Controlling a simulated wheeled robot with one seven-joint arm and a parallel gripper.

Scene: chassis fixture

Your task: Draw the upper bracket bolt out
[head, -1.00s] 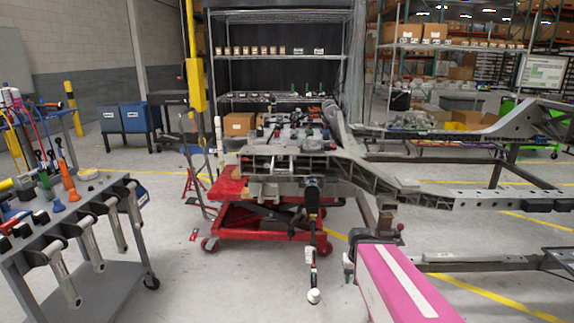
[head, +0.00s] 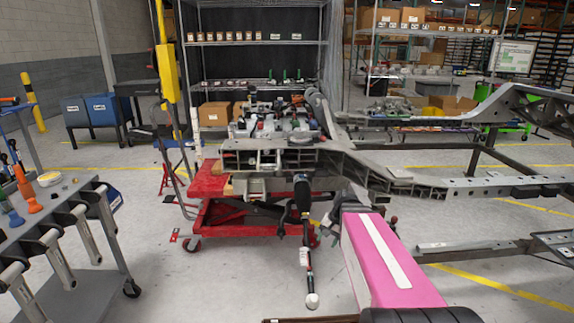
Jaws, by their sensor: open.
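The grey chassis bracket assembly (head: 285,158) stands at mid-picture in the head view, joined to long rails on the right. The upper bracket bolt is too small to make out among the parts. A pink link with a white stripe (head: 365,262), which looks like my own arm, reaches forward from the bottom. My gripper (head: 352,200) is at its far end, dark and mostly hidden behind it, low in front of the chassis. It is apart from the upper bracket as far as I can see. I see nothing held.
A long black tool with a white ball end (head: 307,245) hangs or stands upright left of my arm. A red lift cart (head: 215,185) is under the chassis. A grey tool cart (head: 95,255) stands at left. Floor between them is clear.

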